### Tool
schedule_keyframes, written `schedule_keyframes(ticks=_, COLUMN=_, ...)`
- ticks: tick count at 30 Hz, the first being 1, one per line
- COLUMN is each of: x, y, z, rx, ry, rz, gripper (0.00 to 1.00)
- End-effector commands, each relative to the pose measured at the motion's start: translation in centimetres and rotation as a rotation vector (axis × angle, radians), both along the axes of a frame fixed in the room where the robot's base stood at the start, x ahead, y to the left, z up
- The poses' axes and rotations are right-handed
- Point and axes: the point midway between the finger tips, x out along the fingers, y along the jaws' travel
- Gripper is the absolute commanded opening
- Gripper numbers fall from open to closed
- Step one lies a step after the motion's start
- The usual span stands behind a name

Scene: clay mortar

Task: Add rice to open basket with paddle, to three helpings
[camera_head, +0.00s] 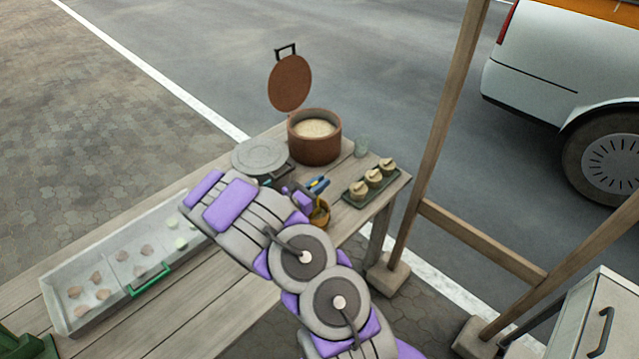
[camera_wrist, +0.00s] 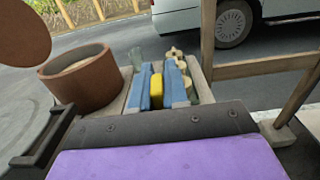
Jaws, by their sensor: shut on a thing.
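A round brown pot (camera_head: 316,149) holds pale rice (camera_head: 315,128) and stands at the table's far end. It also shows at the left of the wrist view (camera_wrist: 82,84). My gripper (camera_head: 318,184) is right of and nearer than the pot. In the wrist view its blue fingers (camera_wrist: 157,84) are shut on a yellow piece (camera_wrist: 156,91). Its far end is hidden, so I cannot tell whether it is the paddle. A small brown cup-like basket (camera_head: 321,214) stands beside my arm, partly covered. Several small baskets (camera_head: 373,178) stand on a dark tray (camera_head: 356,191) at the right.
A brown round lid (camera_head: 289,84) is raised behind the pot. A grey round plate (camera_head: 261,157) lies left of it. A clear glass (camera_head: 361,147) stands right of the pot. A long tray (camera_head: 60,308) with several small pieces lies left. A wooden post (camera_head: 440,130) rises at the right.

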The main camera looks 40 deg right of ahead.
Motion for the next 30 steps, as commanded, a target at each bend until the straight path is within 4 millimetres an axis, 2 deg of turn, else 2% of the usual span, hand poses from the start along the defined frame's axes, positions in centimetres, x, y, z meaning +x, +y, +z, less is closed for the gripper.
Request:
schedule_keyframes(ticks=8, x=0.0, y=-0.1, z=0.2, rx=0.001, ry=-0.001, rz=0.001, gripper=0.0)
schedule_keyframes(ticks=30, x=0.1, y=-0.1, z=6.9, rx=0.0, ry=-0.003, rz=0.001, gripper=0.0)
